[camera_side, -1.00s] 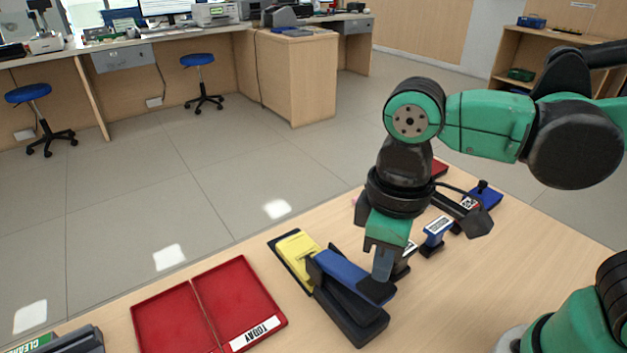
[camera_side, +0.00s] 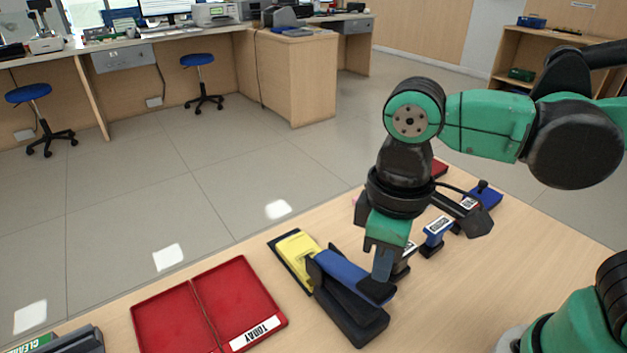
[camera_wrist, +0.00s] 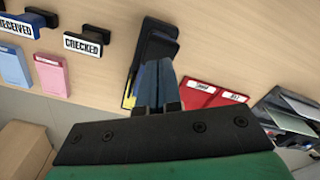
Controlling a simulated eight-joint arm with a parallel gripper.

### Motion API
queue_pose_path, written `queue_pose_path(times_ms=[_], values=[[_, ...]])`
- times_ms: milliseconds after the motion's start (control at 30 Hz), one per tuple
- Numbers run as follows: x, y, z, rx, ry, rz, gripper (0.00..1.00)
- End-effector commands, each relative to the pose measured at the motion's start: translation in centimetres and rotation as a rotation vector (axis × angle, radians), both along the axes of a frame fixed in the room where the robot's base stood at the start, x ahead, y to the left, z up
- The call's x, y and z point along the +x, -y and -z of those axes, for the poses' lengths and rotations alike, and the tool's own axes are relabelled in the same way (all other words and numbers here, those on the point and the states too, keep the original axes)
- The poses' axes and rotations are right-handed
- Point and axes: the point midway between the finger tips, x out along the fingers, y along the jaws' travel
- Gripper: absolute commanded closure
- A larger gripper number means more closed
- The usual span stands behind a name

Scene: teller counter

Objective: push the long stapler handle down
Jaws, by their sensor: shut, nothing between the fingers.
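The long stapler has a blue handle (camera_side: 343,274) over a black base (camera_side: 357,325). It stands on the wooden counter, with a yellow paper (camera_side: 297,256) on a dark pad at its far end. The handle is raised at an angle above the base. My gripper (camera_side: 382,277) is shut and empty, with its tips at the handle's near end, close above or touching it; I cannot tell which. In the wrist view the fingers (camera_wrist: 157,88) overlap the stapler (camera_wrist: 158,40) and hide most of the handle.
A red two-part tray (camera_side: 213,308) labelled TODAY lies left of the stapler. Stamps, one of them blue (camera_side: 436,233), stand just behind and right of my gripper. A dark holder (camera_side: 75,342) is at the bottom left.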

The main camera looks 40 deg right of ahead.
Motion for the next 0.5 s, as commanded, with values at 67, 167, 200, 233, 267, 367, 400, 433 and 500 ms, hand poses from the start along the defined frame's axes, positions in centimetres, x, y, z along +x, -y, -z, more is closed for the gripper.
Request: queue_pose_path(times_ms=[67,167,200,233,267,367,400,433,500], values=[[0.0,0.0,0.0,0.0,0.0,0.0,1.0],[0.0,0.0,0.0,0.0,0.0,0.0,1.0],[0.0,0.0,0.0,0.0,0.0,0.0,1.0],[0.0,0.0,0.0,0.0,0.0,0.0,1.0],[0.0,0.0,0.01,0.0,0.0,0.0,1.0],[0.02,-0.01,0.15,0.0,0.0,0.0,1.0],[0.03,-0.01,0.25,0.0,0.0,0.0,1.0],[0.03,-0.02,0.35,0.0,0.0,0.0,1.0],[0.03,-0.02,0.58,0.0,0.0,0.0,1.0]])
